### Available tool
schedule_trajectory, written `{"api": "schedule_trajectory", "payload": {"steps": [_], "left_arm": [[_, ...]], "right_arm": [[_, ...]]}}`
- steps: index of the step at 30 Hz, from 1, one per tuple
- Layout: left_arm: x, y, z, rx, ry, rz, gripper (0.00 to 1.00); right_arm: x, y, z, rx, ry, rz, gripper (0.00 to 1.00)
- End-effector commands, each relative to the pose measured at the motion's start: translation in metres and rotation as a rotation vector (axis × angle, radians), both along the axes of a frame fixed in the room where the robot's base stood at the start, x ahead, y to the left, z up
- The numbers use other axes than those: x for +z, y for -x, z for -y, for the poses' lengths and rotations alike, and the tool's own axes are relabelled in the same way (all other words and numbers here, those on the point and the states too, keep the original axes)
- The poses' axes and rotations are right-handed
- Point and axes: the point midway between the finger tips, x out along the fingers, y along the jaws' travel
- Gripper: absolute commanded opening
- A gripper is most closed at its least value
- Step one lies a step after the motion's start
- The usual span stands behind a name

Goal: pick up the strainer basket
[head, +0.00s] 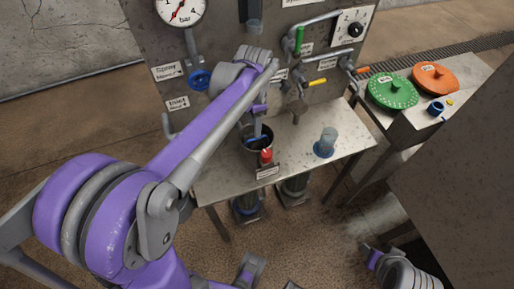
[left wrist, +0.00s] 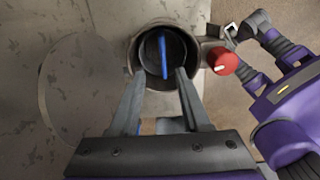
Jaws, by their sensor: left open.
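The strainer basket (left wrist: 150,60) appears to be the dark round insert with an upright blue bar handle (left wrist: 163,54), sitting inside a round metal well (left wrist: 134,50) in the bench top. In the head view the blue handle (head: 258,139) shows in the dark opening, under my left gripper (head: 256,130). In the left wrist view my left gripper (left wrist: 160,76) is open. Its two fingers point at the near edge of the well, one on each side of the handle's line, with nothing between them. I cannot tell whether the fingertips are above or inside the rim. My right gripper does not show clearly.
A red knob (head: 266,155) stands right beside the well; it also shows in the left wrist view (left wrist: 222,62). A grey cup with a blue base (head: 326,143) stands on the bench (head: 225,182). Valves and pipes line the panel behind. Green (head: 392,92) and orange (head: 436,77) discs lie on the right table.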

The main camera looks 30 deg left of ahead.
Motion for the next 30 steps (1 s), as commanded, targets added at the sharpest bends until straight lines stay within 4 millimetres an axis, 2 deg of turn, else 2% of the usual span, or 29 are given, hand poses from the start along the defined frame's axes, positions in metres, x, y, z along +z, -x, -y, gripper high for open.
{"api": "schedule_trajectory", "payload": {"steps": [6, 14, 21, 25, 30], "left_arm": [[-0.036, 0.000, 0.000, 0.006, 0.000, 0.000, 0.47], [-0.058, 0.000, 0.002, 0.004, 0.001, 0.001, 0.47], [-0.093, -0.001, 0.007, 0.003, 0.001, 0.001, 0.47], [-0.101, -0.001, 0.007, 0.003, 0.000, 0.001, 0.47], [-0.102, -0.001, 0.007, 0.003, 0.000, 0.001, 0.47]], "right_arm": [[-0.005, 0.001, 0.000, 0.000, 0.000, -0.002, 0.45], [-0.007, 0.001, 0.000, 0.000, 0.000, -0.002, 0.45], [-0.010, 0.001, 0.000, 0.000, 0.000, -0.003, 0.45], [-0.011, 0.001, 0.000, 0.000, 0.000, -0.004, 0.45], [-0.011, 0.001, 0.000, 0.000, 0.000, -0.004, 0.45]]}}
